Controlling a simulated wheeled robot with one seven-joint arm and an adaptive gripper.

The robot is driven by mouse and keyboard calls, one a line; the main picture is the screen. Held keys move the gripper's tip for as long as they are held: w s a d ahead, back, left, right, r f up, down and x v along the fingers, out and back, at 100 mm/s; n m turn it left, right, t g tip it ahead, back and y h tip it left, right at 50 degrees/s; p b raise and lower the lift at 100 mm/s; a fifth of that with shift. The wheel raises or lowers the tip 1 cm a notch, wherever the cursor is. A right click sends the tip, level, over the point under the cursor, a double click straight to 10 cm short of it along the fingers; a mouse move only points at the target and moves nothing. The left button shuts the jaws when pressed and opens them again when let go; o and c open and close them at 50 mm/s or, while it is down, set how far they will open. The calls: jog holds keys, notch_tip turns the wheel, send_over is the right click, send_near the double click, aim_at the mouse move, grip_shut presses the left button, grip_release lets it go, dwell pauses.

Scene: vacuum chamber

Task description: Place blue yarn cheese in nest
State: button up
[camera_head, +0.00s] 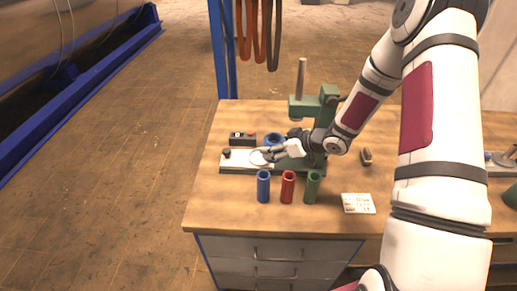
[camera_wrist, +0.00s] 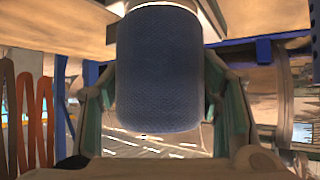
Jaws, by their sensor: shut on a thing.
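The blue yarn cheese (camera_wrist: 160,70) is a textured blue cylinder that fills the middle of the wrist view, between the two fingers of my gripper (camera_wrist: 162,108). In the head view a blue ring-shaped top with a dark hole, which looks like the same cheese (camera_head: 275,137), shows just behind my gripper (camera_head: 268,153). My gripper is shut on it, over the pale base plate of a green bench machine (camera_head: 326,98). A round pale disc on that plate (camera_head: 258,158) may be the nest; my gripper partly covers it, and the cheese's underside is hidden.
Blue (camera_head: 263,187), red (camera_head: 288,187) and green (camera_head: 312,187) tubes stand upright in front of the machine. A dark control box (camera_head: 242,139) is at the left, and a white card (camera_head: 358,203) lies at the right. The bench's front left (camera_head: 222,205) is clear.

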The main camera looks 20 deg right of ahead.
jog(key=shift+b+x, duration=0.55)
jog(key=shift+x, duration=0.75)
jog(key=b+x, duration=0.2)
jog(key=x, duration=0.2)
jog(key=shift+a, duration=0.1)
jog(key=shift+c, duration=0.6)
jog(key=shift+r, duration=0.15)
jog(key=o, duration=1.4)
